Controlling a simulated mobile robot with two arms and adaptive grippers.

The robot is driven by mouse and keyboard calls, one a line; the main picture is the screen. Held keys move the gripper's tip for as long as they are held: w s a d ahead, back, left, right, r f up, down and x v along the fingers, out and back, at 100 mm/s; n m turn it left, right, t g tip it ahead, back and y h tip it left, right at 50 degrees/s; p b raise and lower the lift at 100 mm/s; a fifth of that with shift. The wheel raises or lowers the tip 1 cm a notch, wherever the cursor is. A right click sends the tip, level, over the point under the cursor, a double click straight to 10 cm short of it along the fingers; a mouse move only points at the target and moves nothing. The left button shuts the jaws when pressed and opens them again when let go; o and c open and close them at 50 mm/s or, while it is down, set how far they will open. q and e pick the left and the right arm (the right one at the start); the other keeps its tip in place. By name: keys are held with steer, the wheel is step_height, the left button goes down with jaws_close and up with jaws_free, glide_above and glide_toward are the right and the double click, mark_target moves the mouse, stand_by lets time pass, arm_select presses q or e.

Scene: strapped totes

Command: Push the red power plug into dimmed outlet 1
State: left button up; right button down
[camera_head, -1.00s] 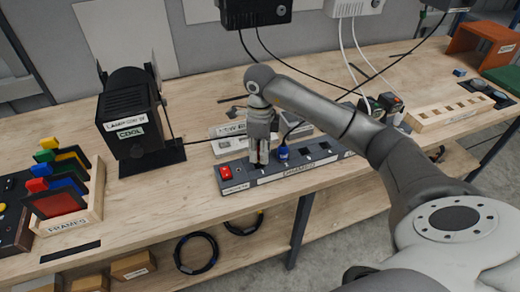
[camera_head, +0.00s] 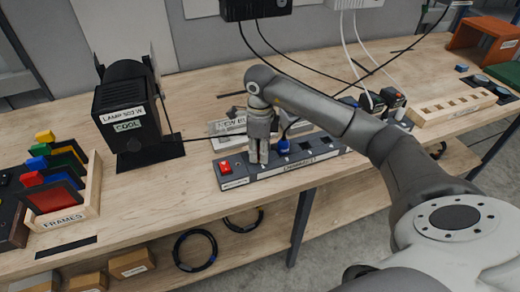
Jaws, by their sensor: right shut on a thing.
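The dimmer strip (camera_head: 238,182) lies along the front of the bench, with a red switch (camera_head: 224,167) at its left end and a row of dark outlets. My right gripper (camera_head: 260,161) points down at the strip just right of the switch, over the first outlet position, and is shut. The red power plug is hidden by the fingers; a black cable (camera_head: 197,137) runs from the lamp to the gripper. I cannot tell how deep the plug sits. A blue plug (camera_head: 284,146) stands in the strip just to the right. My left gripper is out of view.
The black lamp (camera_head: 127,115) stands left of the strip. A wooden frame rack (camera_head: 90,205) is at the far left. More plugs (camera_head: 393,100) and a wooden block with slots (camera_head: 455,108) are at the right. Bare bench lies between lamp and strip.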

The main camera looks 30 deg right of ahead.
steer(key=shift+f, duration=0.45)
steer(key=c, duration=1)
jaws_free()
steer(key=shift+c, duration=0.2)
steer(key=shift+r, duration=0.2)
step_height(320, 180, up, 12)
steer(key=shift+f, duration=0.15)
